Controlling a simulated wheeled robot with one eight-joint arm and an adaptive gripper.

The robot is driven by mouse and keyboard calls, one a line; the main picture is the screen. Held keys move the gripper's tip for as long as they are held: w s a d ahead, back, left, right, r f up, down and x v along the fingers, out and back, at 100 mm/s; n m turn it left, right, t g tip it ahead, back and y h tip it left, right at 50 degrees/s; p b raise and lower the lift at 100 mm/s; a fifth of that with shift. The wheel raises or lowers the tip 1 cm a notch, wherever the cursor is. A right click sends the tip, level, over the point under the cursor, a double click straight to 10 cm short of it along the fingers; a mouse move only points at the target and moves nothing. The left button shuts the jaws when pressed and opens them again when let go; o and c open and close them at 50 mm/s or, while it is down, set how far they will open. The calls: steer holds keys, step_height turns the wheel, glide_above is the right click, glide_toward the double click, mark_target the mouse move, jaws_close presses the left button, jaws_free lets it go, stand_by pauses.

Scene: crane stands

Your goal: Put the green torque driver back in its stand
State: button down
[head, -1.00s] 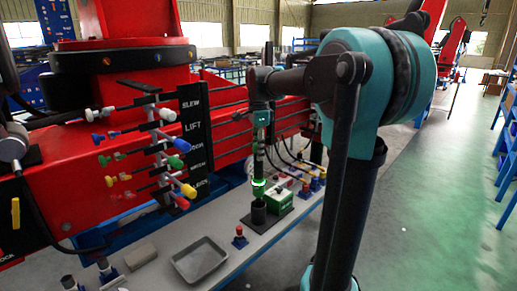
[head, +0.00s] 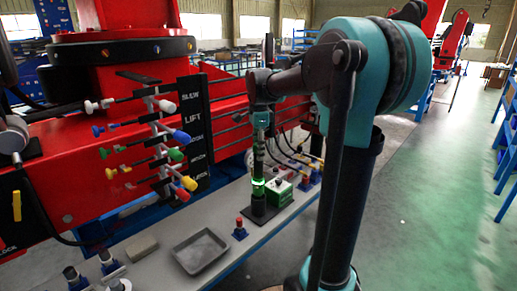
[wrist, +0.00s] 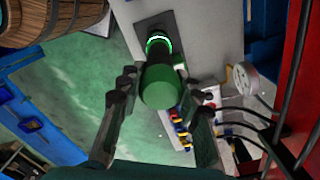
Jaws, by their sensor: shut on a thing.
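The green torque driver (wrist: 160,88) stands between the two fingers of my gripper (wrist: 158,120) in the wrist view. In the head view the driver (head: 258,187) hangs upright below my gripper (head: 260,134), with a bright green ring near its lower end. My gripper is shut on its upper part. The stand, a short black cup (head: 259,208) on a dark base plate, is directly under the driver. The ring is close to the cup's rim. I cannot tell how far the tip is inside. The dark base plate (wrist: 150,24) also shows in the wrist view.
A green box (head: 280,193) stands right beside the cup. A grey tray (head: 201,251), a red-topped button (head: 240,228) and a grey block (head: 142,247) are on the bench to the left. The red crane with coloured levers (head: 168,134) is behind.

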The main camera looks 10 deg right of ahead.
steer(key=shift+f, duration=2.25)
steer(key=c, duration=1)
jaws_free()
steer(key=shift+f, duration=0.1)
steer(key=shift+s+r, duration=0.1)
steer(key=shift+r, duration=2.45)
